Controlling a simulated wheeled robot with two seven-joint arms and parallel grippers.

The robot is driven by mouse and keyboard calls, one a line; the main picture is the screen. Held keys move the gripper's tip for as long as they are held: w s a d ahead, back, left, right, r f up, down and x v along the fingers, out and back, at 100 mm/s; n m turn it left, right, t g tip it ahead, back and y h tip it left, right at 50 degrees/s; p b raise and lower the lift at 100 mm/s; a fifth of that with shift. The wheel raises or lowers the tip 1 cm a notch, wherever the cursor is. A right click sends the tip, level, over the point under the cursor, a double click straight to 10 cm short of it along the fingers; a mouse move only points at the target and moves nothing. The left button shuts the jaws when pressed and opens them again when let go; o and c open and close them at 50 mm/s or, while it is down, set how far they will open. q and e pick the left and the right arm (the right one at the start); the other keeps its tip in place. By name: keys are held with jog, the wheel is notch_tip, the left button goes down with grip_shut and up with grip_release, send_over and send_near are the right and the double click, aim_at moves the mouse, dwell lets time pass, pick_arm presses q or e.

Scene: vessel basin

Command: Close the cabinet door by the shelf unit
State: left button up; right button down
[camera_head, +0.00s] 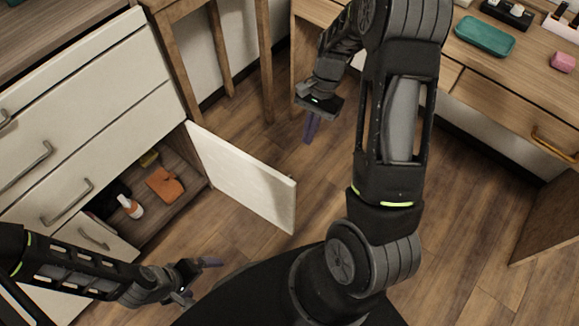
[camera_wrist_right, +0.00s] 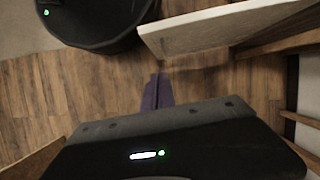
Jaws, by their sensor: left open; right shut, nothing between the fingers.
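The white cabinet door (camera_head: 243,178) stands wide open, swung out from the cabinet's right side. It also shows at the top of the right wrist view (camera_wrist_right: 225,28). The open cabinet compartment (camera_head: 190,205) holds an orange item, a white bottle and other small things. My right gripper (camera_head: 311,128) is shut and empty, beyond the door and apart from it. Its closed fingers show in the right wrist view (camera_wrist_right: 157,92). My left gripper (camera_head: 203,276) is open and empty, low in front of the compartment.
Drawers with metal handles (camera_head: 68,203) fill the cabinet front at left. A wooden-legged table (camera_head: 266,65) stands beside the cabinet. A wooden desk (camera_head: 490,75) with a teal tray (camera_head: 485,36) is at right. Wooden floor (camera_head: 465,215) is clear between them.

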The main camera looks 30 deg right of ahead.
jog(key=shift+f, duration=0.15)
jog(key=s+a+f+b, duration=0.2)
jog(key=s+a+f, duration=0.1)
jog(key=a+f, duration=0.4)
jog(key=shift+f, duration=1.05)
jog(key=shift+a, duration=0.2)
